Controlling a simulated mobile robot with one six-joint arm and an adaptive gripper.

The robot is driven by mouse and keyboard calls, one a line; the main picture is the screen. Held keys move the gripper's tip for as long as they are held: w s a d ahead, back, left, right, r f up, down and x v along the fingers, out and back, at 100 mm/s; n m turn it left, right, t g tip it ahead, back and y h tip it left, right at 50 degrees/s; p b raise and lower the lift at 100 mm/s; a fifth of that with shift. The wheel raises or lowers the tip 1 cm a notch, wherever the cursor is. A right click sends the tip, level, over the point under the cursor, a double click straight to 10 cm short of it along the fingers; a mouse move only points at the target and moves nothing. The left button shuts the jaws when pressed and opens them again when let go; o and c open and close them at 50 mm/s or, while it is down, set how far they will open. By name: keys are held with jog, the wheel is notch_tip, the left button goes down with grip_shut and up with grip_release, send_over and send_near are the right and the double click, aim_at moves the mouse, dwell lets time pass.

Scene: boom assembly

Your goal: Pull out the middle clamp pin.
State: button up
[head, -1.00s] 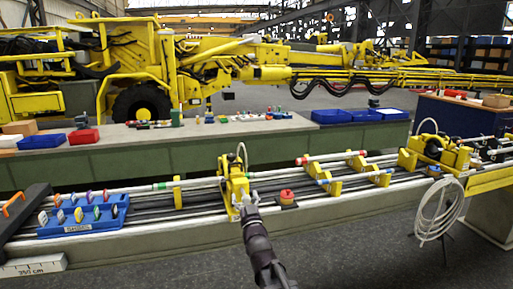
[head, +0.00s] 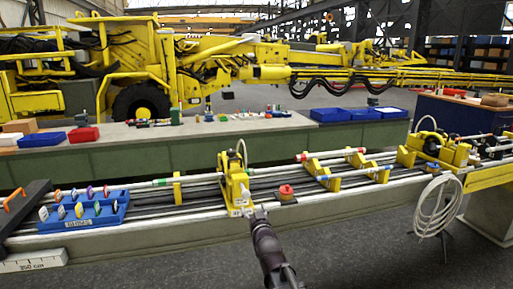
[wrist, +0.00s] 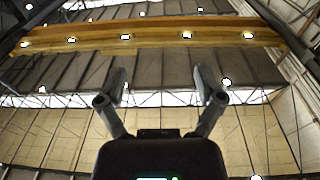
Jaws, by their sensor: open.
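The middle clamp (head: 236,190) is a yellow block on the long rail bench, with a pale looped line rising from its top. A clamp pin cannot be told apart from the clamp at this size. My gripper (head: 256,212) is in front of the clamp's lower right side, near the bench's front edge, and appears apart from the clamp. In the wrist view my gripper (wrist: 162,80) has its two fingers spread with nothing between them. That view shows only the roof and wall behind the fingers, no clamp or pin.
A red-topped round part (head: 286,190) sits just right of the clamp. A blue tray (head: 75,222) with several coloured tags lies at left. Yellow supports (head: 318,167) carry rods at right. A coiled hose (head: 437,210) hangs at the bench front. The grey floor in front is open.

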jog(key=s+d+f+m+g+h+b, duration=0.1)
jog(key=s+d+f+g+b, duration=0.1)
jog(key=s+d+f+g, duration=0.55)
jog(key=s+d+f+g+h+b, duration=0.2)
jog(key=s+d+f, duration=0.15)
jog(key=f, duration=0.65)
jog(key=s+d+f+m+g+h+b, duration=0.1)
jog(key=s+d+f+g+b, duration=0.35)
jog(key=f, duration=0.45)
jog(key=s+d+f+g, duration=0.2)
jog(key=s+g, duration=0.2)
jog(key=s, duration=0.5)
notch_tip(320, 180, up, 13)
jog(key=p, duration=1.3)
jog(key=shift+d+m+h, duration=0.25)
jog(key=shift+m+h, duration=0.05)
jog(key=shift+m, duration=0.1)
jog(key=shift+f, duration=0.1)
